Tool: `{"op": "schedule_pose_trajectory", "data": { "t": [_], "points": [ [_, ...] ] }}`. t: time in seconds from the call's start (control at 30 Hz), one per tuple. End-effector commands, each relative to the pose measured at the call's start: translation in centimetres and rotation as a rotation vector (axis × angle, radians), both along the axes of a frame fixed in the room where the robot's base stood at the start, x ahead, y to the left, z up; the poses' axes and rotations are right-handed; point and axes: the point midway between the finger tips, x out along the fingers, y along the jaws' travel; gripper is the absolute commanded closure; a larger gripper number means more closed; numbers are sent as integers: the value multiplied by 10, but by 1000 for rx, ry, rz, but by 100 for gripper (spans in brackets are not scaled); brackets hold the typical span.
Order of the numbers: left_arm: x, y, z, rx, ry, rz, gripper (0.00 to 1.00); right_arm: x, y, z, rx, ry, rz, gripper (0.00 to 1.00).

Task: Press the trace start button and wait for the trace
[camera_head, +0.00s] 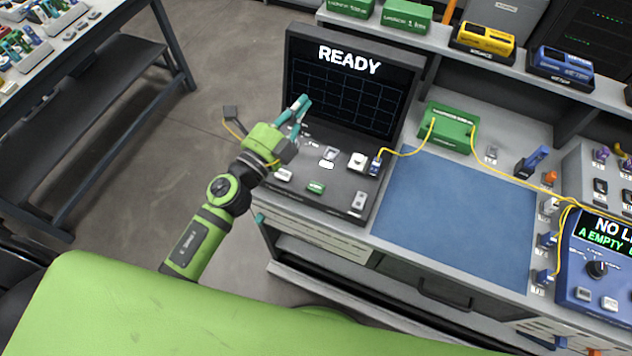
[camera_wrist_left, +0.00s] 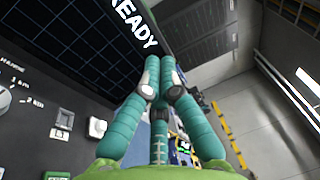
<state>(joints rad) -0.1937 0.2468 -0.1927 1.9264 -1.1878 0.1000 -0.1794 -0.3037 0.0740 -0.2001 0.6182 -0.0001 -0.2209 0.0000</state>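The dark tester has a screen (camera_head: 347,82) that reads READY over an empty grid. Its sloped panel (camera_head: 330,208) carries a green button (camera_head: 316,187), a pale button (camera_head: 283,174), a round knob (camera_head: 357,161) and switches; the labels are too small to read. My left gripper (camera_head: 303,101) is above the panel's left side, with its fingertips near the screen's lower left edge. Its fingers come together with nothing between them, as the left wrist view (camera_wrist_left: 160,62) also shows. They hide part of the panel. My right gripper is not in view.
A yellow fibre runs from a blue connector (camera_head: 375,166) on the panel to a green box (camera_head: 450,127). A blue mat (camera_head: 455,220) lies clear to the right. A blue device (camera_head: 598,265) stands farther right. Floor is open left of the bench.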

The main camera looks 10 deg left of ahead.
Motion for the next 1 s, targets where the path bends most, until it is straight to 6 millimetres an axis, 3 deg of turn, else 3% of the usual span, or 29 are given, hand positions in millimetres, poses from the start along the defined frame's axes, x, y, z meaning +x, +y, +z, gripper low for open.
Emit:
{"op": "schedule_pose_trajectory", "data": {
  "t": [0.03, 0.13, 0.3, 0.43, 0.6, 0.8, 1.0],
  "points": [
    [-2, -19, 13, 118, -67, -89, 100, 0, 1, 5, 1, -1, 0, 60],
    [-12, -53, 18, 362, -171, -268, 100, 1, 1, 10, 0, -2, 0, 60],
    [-33, -85, -9, 792, -264, -555, 100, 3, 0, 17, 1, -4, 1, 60],
    [-44, -79, -43, 1081, -257, -738, 100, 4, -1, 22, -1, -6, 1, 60],
    [-51, -55, -74, 1335, -197, -890, 100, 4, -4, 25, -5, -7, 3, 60],
    [-54, -39, -87, 1441, -153, -954, 100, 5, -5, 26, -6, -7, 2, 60],
    [-54, -39, -88, 1444, -151, -957, 100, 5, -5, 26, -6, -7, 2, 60]
  ]
}}
